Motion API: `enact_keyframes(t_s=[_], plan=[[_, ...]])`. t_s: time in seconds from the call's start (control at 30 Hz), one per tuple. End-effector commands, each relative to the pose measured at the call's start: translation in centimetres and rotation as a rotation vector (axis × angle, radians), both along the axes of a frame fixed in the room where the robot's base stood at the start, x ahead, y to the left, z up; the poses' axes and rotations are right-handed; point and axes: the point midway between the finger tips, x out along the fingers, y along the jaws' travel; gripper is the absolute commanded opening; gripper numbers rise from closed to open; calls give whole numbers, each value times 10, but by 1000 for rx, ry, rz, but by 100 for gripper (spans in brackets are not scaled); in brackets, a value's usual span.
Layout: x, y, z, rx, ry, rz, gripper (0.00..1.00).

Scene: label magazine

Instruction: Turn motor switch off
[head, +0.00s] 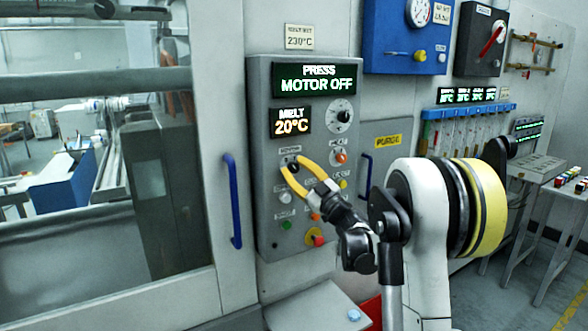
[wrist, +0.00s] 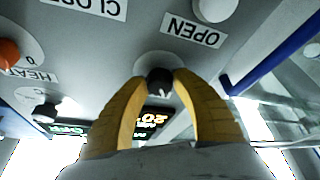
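The motor switch is a small dark knob (head: 293,167) on the grey control panel (head: 262,110), below a small label. The wrist view shows this black knob (wrist: 160,82) with a pale mark. My gripper (head: 291,162) reaches it from the lower right. Its two yellow fingers (wrist: 161,76) lie on either side of the knob, and their tips appear to touch it. The fingers partly hide the knob. The panel's upper display (head: 315,79) reads "PRESS MOTOR OFF".
The melt display (head: 290,122) reads 20°C. Other knobs and buttons sit close by, including a red button on yellow (head: 317,240) and an orange knob (head: 341,157). Blue handles flank the panel at left (head: 232,200) and right (head: 365,177).

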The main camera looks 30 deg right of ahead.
Motion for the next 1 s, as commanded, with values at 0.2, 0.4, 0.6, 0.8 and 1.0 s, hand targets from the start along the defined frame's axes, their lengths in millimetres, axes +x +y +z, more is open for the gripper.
enact_keyframes(t_s=[0.2, 0.4, 0.6, 0.8, 1.0], plan=[[0, 0, 0, 0, 1, 0, 51], [-4, -1, -2, -1, 1, -1, 51], [-34, -8, -14, -1, 1, -3, 51], [-75, -18, -31, -1, 1, -3, 51], [-102, -23, -42, 1, 0, -2, 51]])
